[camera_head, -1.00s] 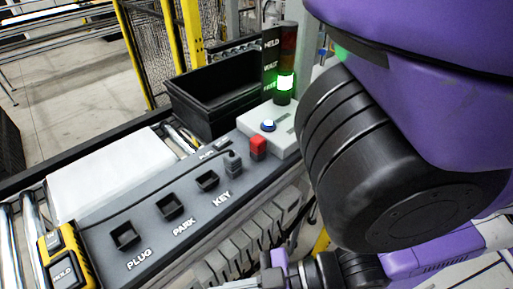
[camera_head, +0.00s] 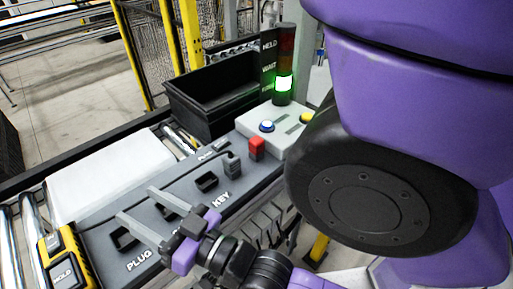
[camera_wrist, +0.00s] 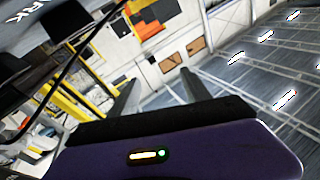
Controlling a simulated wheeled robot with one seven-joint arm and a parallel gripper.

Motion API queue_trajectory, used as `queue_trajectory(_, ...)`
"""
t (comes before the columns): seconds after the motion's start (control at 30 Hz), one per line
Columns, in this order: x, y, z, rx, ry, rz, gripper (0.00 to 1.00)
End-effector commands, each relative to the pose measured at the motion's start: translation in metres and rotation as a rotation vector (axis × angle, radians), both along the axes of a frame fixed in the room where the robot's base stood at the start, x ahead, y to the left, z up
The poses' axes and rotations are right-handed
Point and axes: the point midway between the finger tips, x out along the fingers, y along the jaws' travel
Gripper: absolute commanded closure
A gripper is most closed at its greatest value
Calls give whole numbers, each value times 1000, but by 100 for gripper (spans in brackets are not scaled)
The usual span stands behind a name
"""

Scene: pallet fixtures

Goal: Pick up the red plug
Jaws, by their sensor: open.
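The red plug (camera_head: 257,148) is a small red block standing upright at the far right end of the dark grey panel (camera_head: 98,245), beside the pale button box. My gripper (camera_head: 134,203) is open and empty, its two fingers spread above the panel over the PLUG and PARK sockets. It is well to the left of the red plug and nearer the camera. The wrist view shows the open fingers (camera_wrist: 157,79) with nothing between them; the red plug does not show there.
A dark connector (camera_head: 233,163) with a black cable sits on the panel just left of the red plug. Behind are a black bin (camera_head: 205,125), a button box (camera_head: 285,120) and a signal tower (camera_head: 284,65) lit green. A yellow HOLD device (camera_head: 62,262) stands at left.

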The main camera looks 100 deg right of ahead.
Motion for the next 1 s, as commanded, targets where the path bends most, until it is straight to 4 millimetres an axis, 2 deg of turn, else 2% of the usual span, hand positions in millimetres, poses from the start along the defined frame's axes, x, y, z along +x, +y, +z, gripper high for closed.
queue_trajectory(0.03, 10, -20, 16, -1, -54, -45, 44)
queue_trajectory(0.2, 34, -76, 62, -3, -185, -132, 44)
queue_trajectory(0.5, 54, -166, 152, -85, -314, -184, 44)
queue_trajectory(0.8, 58, -230, 236, -254, -262, -141, 44)
queue_trajectory(1.0, 59, -255, 268, -384, -101, -83, 44)
